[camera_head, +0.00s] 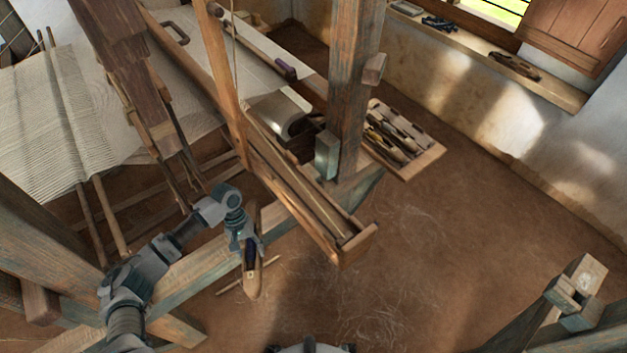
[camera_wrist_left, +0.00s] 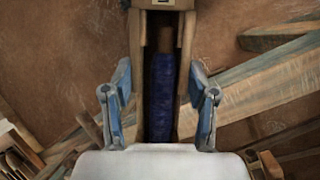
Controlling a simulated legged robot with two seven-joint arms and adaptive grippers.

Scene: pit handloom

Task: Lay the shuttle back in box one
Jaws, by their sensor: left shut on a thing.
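My left gripper (camera_head: 247,243) is shut on the wooden boat-shaped shuttle (camera_head: 253,287), which hangs above the earth floor, left of the loom's long sley. In the left wrist view the shuttle (camera_wrist_left: 160,14) lies between the two blue-padded fingers (camera_wrist_left: 160,105), with a dark blue wound pirn (camera_wrist_left: 161,75) in its slot. The sley's near end forms a long open-topped wooden trough (camera_head: 347,245), which I take for box one. It looks empty, and the shuttle is apart from it, to its left. My right gripper is not in view.
A wooden post (camera_head: 350,90) rises beside the trough, and a beam (camera_head: 190,285) runs under my left arm. A tray (camera_head: 432,160) of several shuttles lies on the floor behind. White cloth and warp (camera_head: 45,120) fill the left.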

